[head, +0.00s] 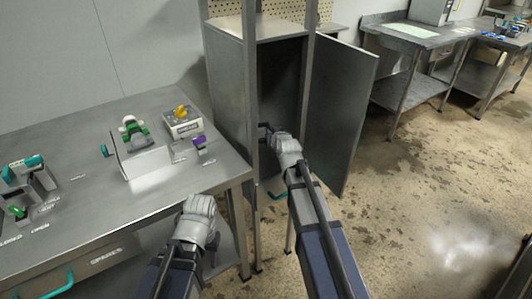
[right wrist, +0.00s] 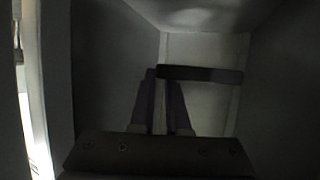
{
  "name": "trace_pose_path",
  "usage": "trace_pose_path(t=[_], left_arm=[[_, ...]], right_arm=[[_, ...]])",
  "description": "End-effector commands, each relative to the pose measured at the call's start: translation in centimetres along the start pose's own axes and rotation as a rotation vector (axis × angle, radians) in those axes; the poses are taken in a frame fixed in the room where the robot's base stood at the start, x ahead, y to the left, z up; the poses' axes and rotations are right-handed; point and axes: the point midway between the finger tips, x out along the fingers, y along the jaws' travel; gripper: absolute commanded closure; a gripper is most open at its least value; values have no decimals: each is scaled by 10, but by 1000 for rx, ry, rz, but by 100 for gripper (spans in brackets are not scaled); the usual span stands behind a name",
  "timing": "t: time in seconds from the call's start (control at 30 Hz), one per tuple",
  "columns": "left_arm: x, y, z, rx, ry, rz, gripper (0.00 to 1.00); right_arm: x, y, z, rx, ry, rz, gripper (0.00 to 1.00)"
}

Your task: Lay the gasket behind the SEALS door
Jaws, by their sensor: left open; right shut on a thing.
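The cabinet (head: 232,85) stands past the bench's right end, and its door (head: 340,115) is swung open to the right. The label on it cannot be read from here. My right gripper (head: 268,132) reaches into the dark opening. In the right wrist view its two fingers (right wrist: 161,105) are shut on a dark flat strip, the gasket (right wrist: 212,75), which sticks out to the right in front of the cabinet's pale back wall. The gasket's full shape is hidden, and contact with the cabinet floor cannot be told. My left gripper (head: 199,204) is open and empty near the bench's front edge.
The steel bench (head: 95,205) holds a white-and-green device (head: 133,130), a box with a yellow knob (head: 183,124) and several teal-handled fixtures at left. An upright post (head: 305,75) stands close beside my right arm. Open floor lies to the right, with tables behind.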

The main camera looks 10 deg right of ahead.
Motion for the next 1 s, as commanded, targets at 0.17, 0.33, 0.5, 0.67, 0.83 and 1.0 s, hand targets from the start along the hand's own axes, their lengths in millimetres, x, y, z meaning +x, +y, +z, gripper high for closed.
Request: trace_pose_path(t=[0.17,0.33,0.5,0.67,0.83,1.0], left_arm=[[36,3,-2,0,0,0,56],[52,5,-3,0,0,0,56],[50,5,-3,0,0,-1,56],[64,6,-4,0,0,-1,56],[86,7,-5,1,0,-4,56],[87,7,-5,2,0,-6,56]], right_arm=[[14,0,34,0,0,0,100],[20,0,48,0,0,0,100],[20,0,47,0,0,0,100],[25,0,60,0,0,0,100],[33,0,80,0,0,0,100],[34,0,81,0,0,0,100]])
